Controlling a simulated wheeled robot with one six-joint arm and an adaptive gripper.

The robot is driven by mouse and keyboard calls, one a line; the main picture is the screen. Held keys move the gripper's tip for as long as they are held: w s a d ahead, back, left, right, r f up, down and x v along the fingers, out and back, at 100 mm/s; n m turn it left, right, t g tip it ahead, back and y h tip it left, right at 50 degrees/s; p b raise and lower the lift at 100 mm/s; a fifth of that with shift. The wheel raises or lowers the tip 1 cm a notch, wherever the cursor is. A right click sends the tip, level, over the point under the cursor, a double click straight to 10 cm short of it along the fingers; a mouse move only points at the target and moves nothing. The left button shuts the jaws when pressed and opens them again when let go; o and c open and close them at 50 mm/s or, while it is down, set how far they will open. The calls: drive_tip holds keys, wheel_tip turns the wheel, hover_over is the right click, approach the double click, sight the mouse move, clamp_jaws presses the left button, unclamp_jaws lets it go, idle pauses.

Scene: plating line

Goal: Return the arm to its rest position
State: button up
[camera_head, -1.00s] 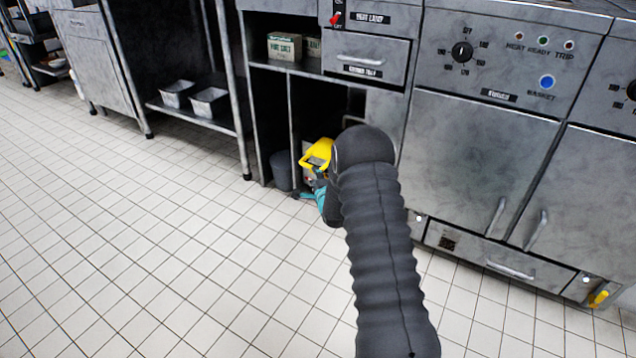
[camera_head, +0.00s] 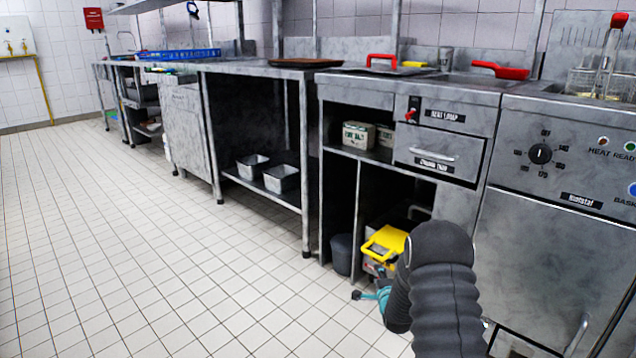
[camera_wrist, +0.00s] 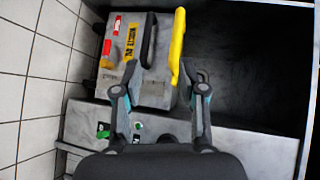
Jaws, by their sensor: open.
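My gripper (camera_head: 369,295) is at the lower opening of the counter under the heat lamp panel, low over the floor. In the wrist view my gripper (camera_wrist: 165,78) is open, with its two fingers apart and nothing held between them. A grey box with a yellow handle (camera_head: 385,243) stands in that opening, just beyond the fingers. In the wrist view the box (camera_wrist: 153,92) has yellow and red labels, a black handle and the yellow handle, which lies close to the right fingertip; I cannot tell whether they touch. My dark sleeved arm partly hides the opening.
A dark bin (camera_head: 342,254) stands left of the box. A steel shelf (camera_head: 262,188) with two metal pans is further left. The fryer cabinet (camera_head: 545,265) is close on the right. The tiled floor (camera_head: 150,240) at left is clear.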

drive_tip(key=s+f+n+g, duration=0.3)
drive_tip(key=s+f+g, duration=0.1)
drive_tip(key=f, duration=0.4)
drive_tip(key=s+r+n+g, duration=0.3)
drive_tip(key=s+n+g, duration=0.3)
drive_tip(key=s, duration=0.6)
drive_tip(key=s+a+r+n+p, duration=0.3)
drive_tip(key=s+r, duration=0.8)
drive_tip(key=r, duration=0.3)
drive_tip(key=s+a+r+n+p, duration=0.3)
drive_tip(key=s+r, duration=0.9)
drive_tip(key=r, duration=0.1)
drive_tip(key=s+a+r+n+p, duration=0.3)
drive_tip(key=s+r, duration=0.8)
drive_tip(key=r, duration=0.3)
drive_tip(key=shift+s+r, duration=0.3)
